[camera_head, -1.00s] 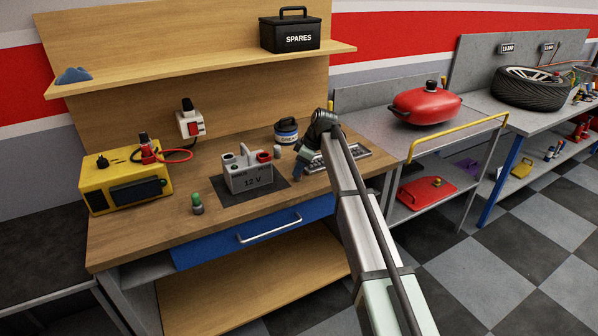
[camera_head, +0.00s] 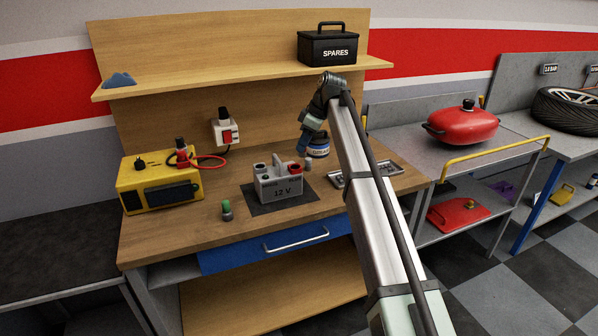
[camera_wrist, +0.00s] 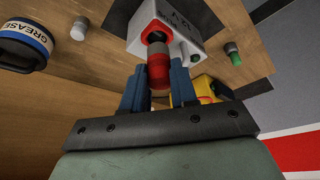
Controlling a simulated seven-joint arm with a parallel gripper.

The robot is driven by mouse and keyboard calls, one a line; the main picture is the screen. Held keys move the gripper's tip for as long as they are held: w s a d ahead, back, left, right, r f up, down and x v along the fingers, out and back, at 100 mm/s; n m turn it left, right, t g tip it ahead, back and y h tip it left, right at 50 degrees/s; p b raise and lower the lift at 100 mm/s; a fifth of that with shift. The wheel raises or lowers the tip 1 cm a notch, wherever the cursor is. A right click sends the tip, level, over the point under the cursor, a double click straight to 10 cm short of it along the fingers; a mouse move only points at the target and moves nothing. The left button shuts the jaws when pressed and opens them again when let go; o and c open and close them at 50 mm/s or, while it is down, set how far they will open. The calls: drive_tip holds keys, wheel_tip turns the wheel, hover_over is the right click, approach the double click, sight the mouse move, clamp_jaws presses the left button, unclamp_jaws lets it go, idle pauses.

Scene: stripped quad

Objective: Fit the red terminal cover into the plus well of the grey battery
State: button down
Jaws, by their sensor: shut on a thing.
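The grey battery (camera_head: 280,187), marked 12 V, stands upright on a dark mat. Its plus well (camera_head: 294,168) has a red rim and lies on the right side of the handle; it also shows in the wrist view (camera_wrist: 152,31) with a dark opening. My gripper (camera_wrist: 158,76) is shut on the red terminal cover (camera_wrist: 158,64), a small red cylinder between the blue fingers. In the wrist view the cover lines up just below the well's opening, apparently apart from it. In the head view my gripper (camera_head: 303,146) is above and right of the battery; the cover cannot be made out there.
A grease tin (camera_head: 316,151) and a small pale cap (camera_head: 308,163) stand right of the battery. A metal tray (camera_head: 384,177) lies farther right. A green-topped item (camera_head: 227,210) is front left, a yellow charger box (camera_head: 158,184) farther left. A shelf (camera_head: 220,82) overhangs behind.

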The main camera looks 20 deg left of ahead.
drive_tip(key=a+r, duration=0.3)
drive_tip(key=r, duration=0.1)
drive_tip(key=shift+m, duration=0.6)
drive_tip(key=shift+d+f, duration=0.2)
drive_tip(key=shift+f, duration=4.85)
drive_tip(key=c, duration=0.9)
unclamp_jaws()
drive_tip(key=shift+f, duration=0.1)
drive_tip(key=v, duration=1.2)
drive_tip(key=shift+s, duration=0.2)
drive_tip(key=shift+d, duration=0.1)
